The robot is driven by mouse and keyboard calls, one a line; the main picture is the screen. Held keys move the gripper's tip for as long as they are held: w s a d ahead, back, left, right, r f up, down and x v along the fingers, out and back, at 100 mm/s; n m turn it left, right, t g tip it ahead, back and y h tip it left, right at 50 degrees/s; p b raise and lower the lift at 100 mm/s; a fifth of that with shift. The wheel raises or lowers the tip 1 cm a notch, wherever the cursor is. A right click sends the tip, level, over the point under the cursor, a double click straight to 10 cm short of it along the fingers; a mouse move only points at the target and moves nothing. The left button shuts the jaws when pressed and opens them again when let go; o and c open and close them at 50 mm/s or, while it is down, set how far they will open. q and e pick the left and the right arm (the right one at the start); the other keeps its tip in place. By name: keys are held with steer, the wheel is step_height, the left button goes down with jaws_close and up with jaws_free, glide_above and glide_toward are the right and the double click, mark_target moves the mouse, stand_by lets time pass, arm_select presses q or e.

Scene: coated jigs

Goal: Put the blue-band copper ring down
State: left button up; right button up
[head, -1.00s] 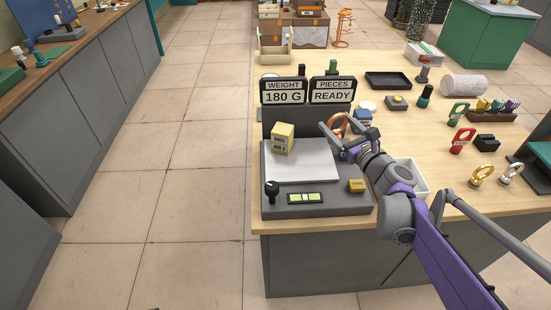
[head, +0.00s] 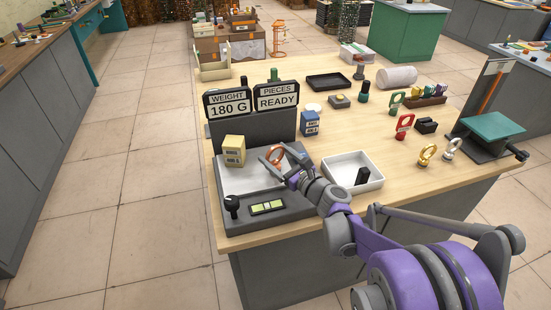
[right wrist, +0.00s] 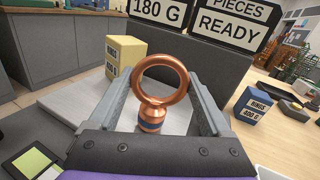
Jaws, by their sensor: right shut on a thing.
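The blue-band copper ring (right wrist: 152,113) is an upright copper loop on a short stem with a dark blue band, between my right gripper's two fingers (right wrist: 160,112) in the right wrist view. In the head view the ring (head: 267,157) shows above the right part of the scale's light plate (head: 258,180). My right gripper (head: 285,162) is shut on it. I cannot tell whether the ring's foot touches the plate. The scale's displays read 180 G and READY. My left gripper is not in view.
A yellow box (head: 233,151) stands on the plate, left of the ring. A blue box (head: 310,123) stands right of the displays. A white tray (head: 342,184) holding a black piece is right of the scale. Red, green, gold and silver ringed pieces stand farther right.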

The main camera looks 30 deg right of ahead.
steer(key=shift+f, duration=0.3)
steer(key=o, duration=1.2)
steer(key=shift+o, duration=0.2)
steer(key=shift+r, duration=0.1)
steer(key=shift+s+r, duration=0.1)
steer(key=shift+s, duration=0.05)
steer(key=s, duration=0.4)
steer(key=s+d, duration=0.1)
steer(key=s, duration=0.6)
steer(key=shift+s+d+p, duration=0.3)
steer(key=shift+d, duration=0.1)
